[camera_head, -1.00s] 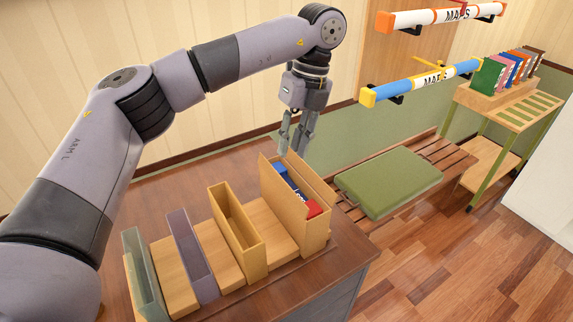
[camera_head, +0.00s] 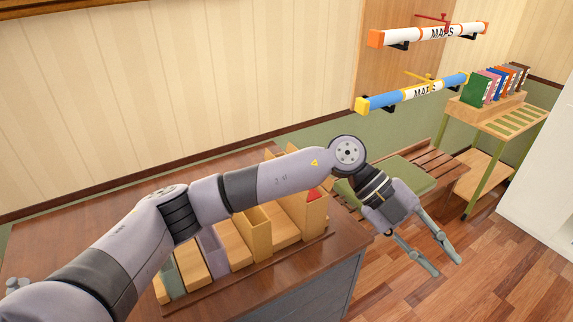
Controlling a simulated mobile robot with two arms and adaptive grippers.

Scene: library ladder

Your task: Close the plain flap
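A row of upright tan, purple and grey-green holders stands on the brown desk. The rightmost plain tan box (camera_head: 315,217) shows its right side and a bit of red content. A plain tan panel edge (camera_head: 270,152) sticks up behind my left arm and may be the flap; most of it is hidden, so I cannot tell its angle. My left gripper (camera_head: 448,267) is right of the box, past the desk edge and over the floor. Its two fingers are apart and empty, pointing down to the right. My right gripper is not in view.
The brown desk (camera_head: 110,215) has bare room at left and back. A green cushion (camera_head: 405,172) lies on a slatted bench behind my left gripper. Two map tubes (camera_head: 415,92) hang on the wall. A stand with several books (camera_head: 480,88) is at right.

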